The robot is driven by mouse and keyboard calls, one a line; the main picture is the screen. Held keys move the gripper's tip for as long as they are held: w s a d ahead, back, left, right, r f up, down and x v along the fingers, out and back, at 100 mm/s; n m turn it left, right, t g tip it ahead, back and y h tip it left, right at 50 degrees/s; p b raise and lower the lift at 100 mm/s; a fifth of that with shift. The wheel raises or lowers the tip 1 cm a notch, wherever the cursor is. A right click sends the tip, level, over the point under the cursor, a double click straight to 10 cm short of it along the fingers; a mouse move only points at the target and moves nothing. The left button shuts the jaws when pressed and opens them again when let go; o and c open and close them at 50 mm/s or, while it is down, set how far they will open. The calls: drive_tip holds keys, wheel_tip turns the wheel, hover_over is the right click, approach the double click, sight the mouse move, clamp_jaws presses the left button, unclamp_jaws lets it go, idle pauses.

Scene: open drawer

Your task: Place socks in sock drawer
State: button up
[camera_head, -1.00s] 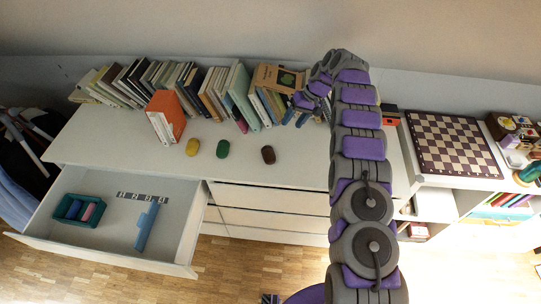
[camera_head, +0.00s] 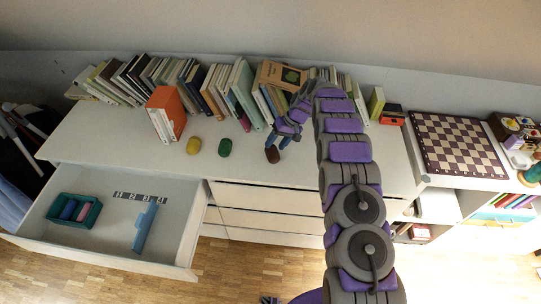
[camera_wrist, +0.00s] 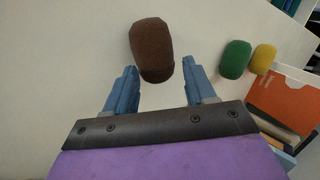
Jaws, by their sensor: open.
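A brown rolled sock (camera_head: 272,154) lies on the dresser top. In the wrist view the brown sock (camera_wrist: 151,48) sits just beyond and between the fingertips. My gripper (camera_head: 283,140) is open and empty above it, with its blue fingers (camera_wrist: 156,80) on either side. A green sock (camera_head: 225,147) and a yellow sock (camera_head: 193,145) lie to its left on the same top. The drawer (camera_head: 105,252) at the lower left is pulled open. It holds a teal box (camera_head: 58,202) with several rolled items, a blue object (camera_head: 146,228) and a small dark-and-white strip (camera_head: 139,196).
A row of books (camera_head: 184,82) stands along the back, with an orange book (camera_head: 165,114) nearer the front. A chessboard (camera_head: 456,146) lies at the right. The dresser top (camera_head: 120,140) is clear at the front left.

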sight(275, 148)
drive_tip(key=x, duration=0.2)
drive_tip(key=shift+d+f+b, duration=0.1)
drive_tip(key=shift+f+b, duration=0.25)
drive_tip(key=shift+f, duration=0.05)
drive_tip(key=shift+d+f, duration=0.1)
drive_tip(key=shift+f, duration=0.1)
drive_tip(key=shift+d, duration=0.25)
drive_tip(key=shift+a, duration=0.5)
drive_tip(key=c, duration=0.7)
drive_tip(key=shift+c, duration=0.5)
drive_tip(key=shift+d, duration=0.25)
drive_tip(key=shift+r, duration=0.1)
